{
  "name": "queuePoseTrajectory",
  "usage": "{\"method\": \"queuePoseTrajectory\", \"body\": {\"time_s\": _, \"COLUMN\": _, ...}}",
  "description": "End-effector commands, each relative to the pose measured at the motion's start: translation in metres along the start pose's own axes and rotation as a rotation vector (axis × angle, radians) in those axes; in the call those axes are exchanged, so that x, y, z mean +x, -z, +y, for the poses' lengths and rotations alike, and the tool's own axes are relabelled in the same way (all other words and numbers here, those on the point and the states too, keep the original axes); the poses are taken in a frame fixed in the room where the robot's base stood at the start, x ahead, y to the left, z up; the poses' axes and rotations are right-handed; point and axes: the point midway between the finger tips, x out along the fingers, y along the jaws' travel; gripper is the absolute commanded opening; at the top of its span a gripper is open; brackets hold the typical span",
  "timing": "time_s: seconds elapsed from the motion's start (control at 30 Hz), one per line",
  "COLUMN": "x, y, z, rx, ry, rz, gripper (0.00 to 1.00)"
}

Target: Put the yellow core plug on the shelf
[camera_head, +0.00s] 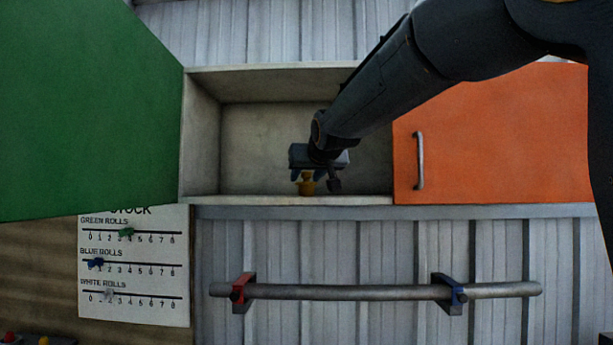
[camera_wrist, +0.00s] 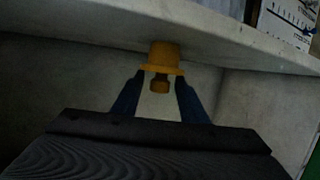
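The yellow core plug (camera_head: 306,186) stands upright on the floor of the open shelf compartment (camera_head: 240,199), near its front edge. In the wrist view the plug (camera_wrist: 163,58) shows its wide body against the pale shelf slab (camera_wrist: 75,22), with its narrow knob pointing toward my gripper. My gripper (camera_head: 307,175) is inside the compartment, just above the plug. In the wrist view its two blue fingers (camera_wrist: 160,92) are apart on either side of the knob, with gaps visible beside it. Whether the fingertips touch the plug's flange is hard to tell.
A green door (camera_head: 85,110) stands open at the left of the compartment. An orange panel with a handle (camera_head: 490,140) is at the right, behind my arm. Below are a grey rail (camera_head: 350,292) and a stock board (camera_head: 133,305). The left of the compartment is empty.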

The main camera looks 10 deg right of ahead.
Motion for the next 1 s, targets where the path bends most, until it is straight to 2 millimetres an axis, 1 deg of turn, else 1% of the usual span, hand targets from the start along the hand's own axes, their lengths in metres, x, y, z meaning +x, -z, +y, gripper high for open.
{"method": "queuePoseTrajectory", "body": {"time_s": 0.1, "x": -0.001, "y": 0.003, "z": 0.0, "rx": 0.0, "ry": 0.0, "rz": 0.0, "gripper": 0.39}}
{"method": "queuePoseTrajectory", "body": {"time_s": 0.17, "x": -0.006, "y": 0.003, "z": 0.0, "rx": 0.0, "ry": 0.0, "rz": 0.002, "gripper": 0.39}}
{"method": "queuePoseTrajectory", "body": {"time_s": 0.27, "x": -0.018, "y": 0.002, "z": 0.0, "rx": 0.001, "ry": 0.0, "rz": 0.004, "gripper": 0.39}}
{"method": "queuePoseTrajectory", "body": {"time_s": 0.6, "x": -0.081, "y": 0.001, "z": 0.0, "rx": 0.0, "ry": 0.001, "rz": 0.004, "gripper": 0.39}}
{"method": "queuePoseTrajectory", "body": {"time_s": 0.7, "x": -0.097, "y": 0.001, "z": 0.0, "rx": 0.0, "ry": 0.001, "rz": 0.003, "gripper": 0.39}}
{"method": "queuePoseTrajectory", "body": {"time_s": 0.83, "x": -0.112, "y": 0.002, "z": 0.0, "rx": 0.0, "ry": 0.001, "rz": 0.002, "gripper": 0.39}}
{"method": "queuePoseTrajectory", "body": {"time_s": 1.0, "x": -0.12, "y": 0.002, "z": 0.0, "rx": 0.0, "ry": 0.001, "rz": 0.0, "gripper": 0.39}}
